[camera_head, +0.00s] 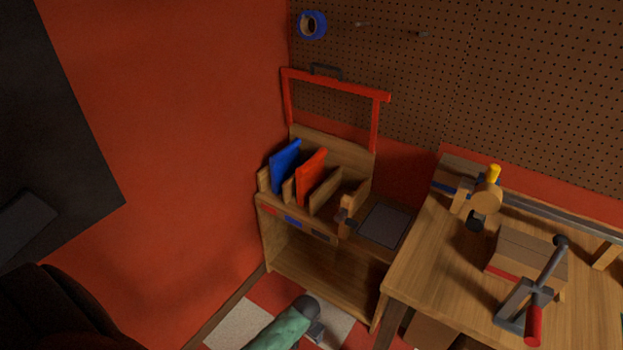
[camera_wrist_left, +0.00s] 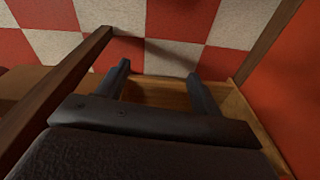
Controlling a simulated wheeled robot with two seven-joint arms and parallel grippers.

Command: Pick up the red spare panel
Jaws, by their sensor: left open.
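The red spare panel (camera_head: 311,177) stands upright, leaning slightly, in a slot of the wooden rack (camera_head: 328,226) in the head view. A blue panel (camera_head: 285,165) stands to its left and a wooden divider (camera_head: 326,190) to its right. A green arm with a grey end, apparently my left, shows at the bottom, in front of and below the rack, apart from the panel. In the left wrist view my left gripper (camera_wrist_left: 158,74) has its dark fingers spread with nothing held between them. The red panel is not in that view. My right gripper is not in view.
A red frame (camera_head: 337,84) rises behind the rack. A dark flat plate (camera_head: 384,226) lies to its right. The workbench (camera_head: 430,262) at the right carries a clamp (camera_head: 533,308) and a box (camera_head: 525,257). The red wall (camera_head: 180,130) bounds the left side.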

